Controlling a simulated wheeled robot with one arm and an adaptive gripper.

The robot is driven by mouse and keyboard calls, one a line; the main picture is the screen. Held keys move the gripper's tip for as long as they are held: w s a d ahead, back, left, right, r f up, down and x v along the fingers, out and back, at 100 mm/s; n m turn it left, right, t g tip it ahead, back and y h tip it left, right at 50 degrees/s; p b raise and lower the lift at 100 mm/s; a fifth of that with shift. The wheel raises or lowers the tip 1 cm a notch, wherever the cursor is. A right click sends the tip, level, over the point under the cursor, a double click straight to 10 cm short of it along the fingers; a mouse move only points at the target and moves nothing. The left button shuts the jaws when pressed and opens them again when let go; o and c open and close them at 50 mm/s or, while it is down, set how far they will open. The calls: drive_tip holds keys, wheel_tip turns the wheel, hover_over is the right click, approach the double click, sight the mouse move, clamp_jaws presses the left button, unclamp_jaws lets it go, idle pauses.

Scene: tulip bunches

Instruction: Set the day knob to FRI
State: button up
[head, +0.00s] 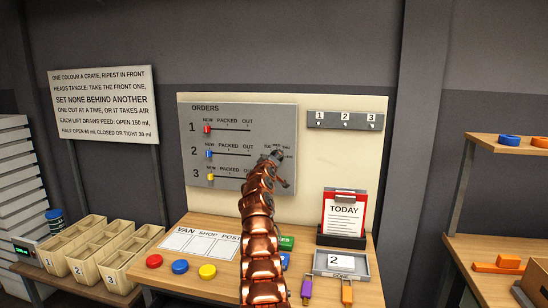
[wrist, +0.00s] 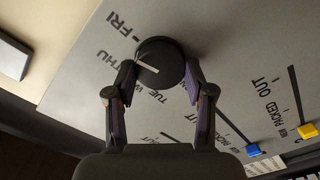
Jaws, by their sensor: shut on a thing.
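The day knob (wrist: 172,57) is a round black dial with a white pointer line, in the wrist view on the grey orders board (wrist: 75,85). In the head view my gripper (head: 280,160) and arm cover most of the knob.
Blue (wrist: 253,150) and yellow (wrist: 307,131) slider knobs lie to the right on the board. In the head view a red-backed TODAY clipboard (head: 344,213) and a small tray (head: 347,264) stand on the wooden table, right of my arm. Wooden crates (head: 92,250) stand at left.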

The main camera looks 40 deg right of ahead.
drive_tip(key=shift+s+d+m+p, duration=0.15)
drive_tip(key=shift+m+p, duration=0.1)
drive_tip(key=shift+m, duration=0.5)
drive_tip(key=shift+s+d+m+p, duration=0.1)
drive_tip(key=shift+m+p, duration=0.15)
drive_tip(key=shift+m, duration=0.5)
drive_tip(key=o, duration=1.2)
drive_tip(key=shift+c, duration=0.2)
drive_tip(key=shift+w+a, duration=0.15)
drive_tip(key=shift+a+f, duration=0.1)
